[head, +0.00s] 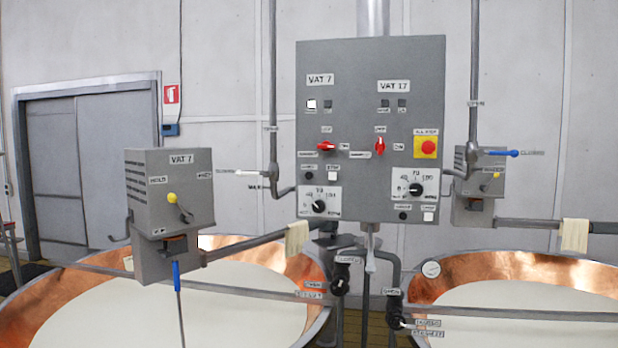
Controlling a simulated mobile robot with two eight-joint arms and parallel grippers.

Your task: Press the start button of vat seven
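The grey control panel (370,85) hangs in the centre of the head view. Its left column carries the label VAT 7 (320,80). Low in that column are a round black button (309,175) and a square white button (333,176), side by side. Small labels sit above both; the right one seems to read STOP, and the left one is too small to read surely. Above them is a red rotary switch (326,146), lying horizontal. A white indicator (311,104) looks lit under the VAT 7 label. Neither of my grippers is in view.
The VAT 17 column has its own red switch (380,146), black button (403,215) and white button (428,216). A red emergency button (428,147) is beside it. A VAT 7 box (140,200) stands left. Copper vats (45,308) (470,272) of white liquid and pipes fill the foreground.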

